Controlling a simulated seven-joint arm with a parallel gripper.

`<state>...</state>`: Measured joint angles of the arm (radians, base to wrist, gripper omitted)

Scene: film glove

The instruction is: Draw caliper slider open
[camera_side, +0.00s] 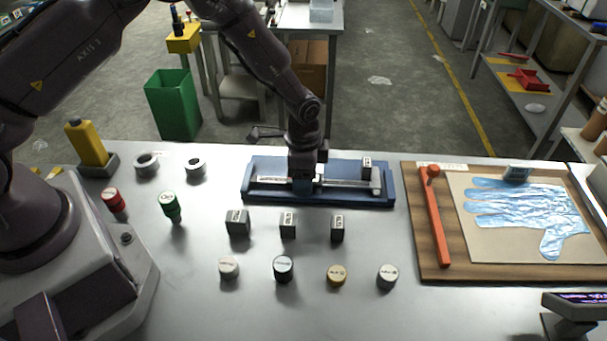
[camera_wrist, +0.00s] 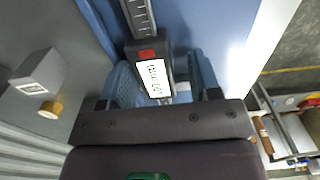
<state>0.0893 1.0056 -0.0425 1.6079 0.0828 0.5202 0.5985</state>
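The caliper lies in a blue tray (camera_side: 262,165), with its pale beam (camera_side: 345,183) running left to right in the side view. The dark slider (camera_wrist: 148,62), with a red patch and a white printed display, shows in the wrist view with the scaled beam (camera_wrist: 139,18) beyond it. My gripper (camera_side: 303,186) is down over the left part of the caliper. In the wrist view my gripper (camera_wrist: 162,85) has its fingers apart on either side of the slider. A gap shows at the right finger; contact at the left finger is unclear. The jaws are largely hidden.
A small block (camera_side: 367,168) stands at the tray's right end. Several grey blocks (camera_side: 288,225) and round pucks (camera_side: 283,268) stand in front. A wooden board (camera_side: 440,273) with an orange tool (camera_side: 437,215) and blue film glove (camera_side: 530,210) lies right. Bare table lies between.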

